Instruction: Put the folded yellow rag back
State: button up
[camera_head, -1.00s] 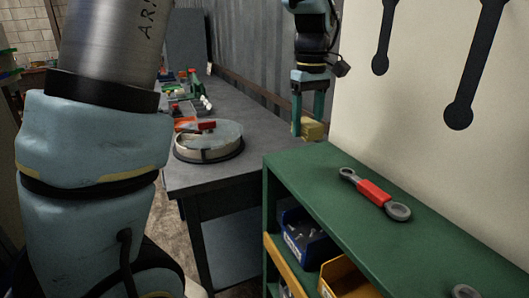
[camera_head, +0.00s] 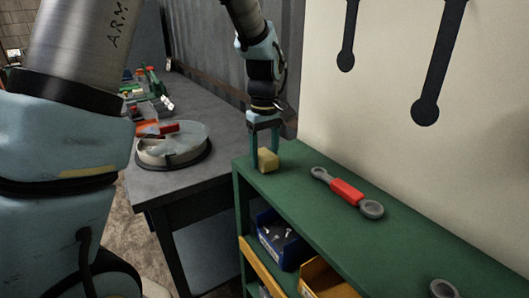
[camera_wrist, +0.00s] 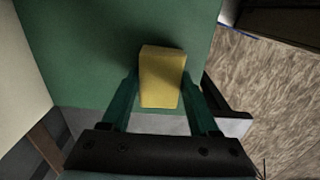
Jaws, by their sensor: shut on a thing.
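The folded yellow rag (camera_head: 268,159) is a small yellow block between the fingers of my gripper (camera_head: 265,158). It is at the far left end of the green shelf top (camera_head: 300,185). In the wrist view the rag (camera_wrist: 162,75) sits between the two teal fingers of my gripper (camera_wrist: 162,98), with the green surface behind it. My gripper is shut on the rag. I cannot tell whether the rag touches the green top or hangs just above it.
A red and grey wrench (camera_head: 347,190) lies on the green top to the right of the rag. A round tin (camera_head: 172,148) stands on the grey bench (camera_head: 190,185) at left. Blue (camera_head: 280,240) and yellow bins (camera_head: 325,280) sit below the top. Dark tools hang on the wall.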

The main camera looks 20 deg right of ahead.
aim_at(265, 154)
jog(key=shift+f, duration=0.2)
jog(key=o, duration=1.2)
jog(key=shift+r, duration=0.15)
notch_tip(265, 154, up, 12)
jog(key=b, duration=0.2)
jog(key=w+a+f+m, duration=0.1)
jog(key=a+f, duration=0.2)
jog(key=a, duration=0.5)
jog(key=w+a+f, duration=0.1)
jog(key=a+f, duration=0.3)
jog(key=a, duration=0.4)
jog(key=s+a+f, duration=0.2)
jog(key=a, duration=0.2)
jog(key=s+a+f+m+t, duration=0.1)
jog(key=s+a+f, duration=0.1)
jog(key=a, duration=0.3)
jog(key=s+a+f+m, duration=0.1)
jog(key=s+a+f, duration=0.1)
jog(key=a, duration=0.3)
jog(key=shift+a+f+t, duration=0.1)
jog(key=shift+t, duration=0.2)
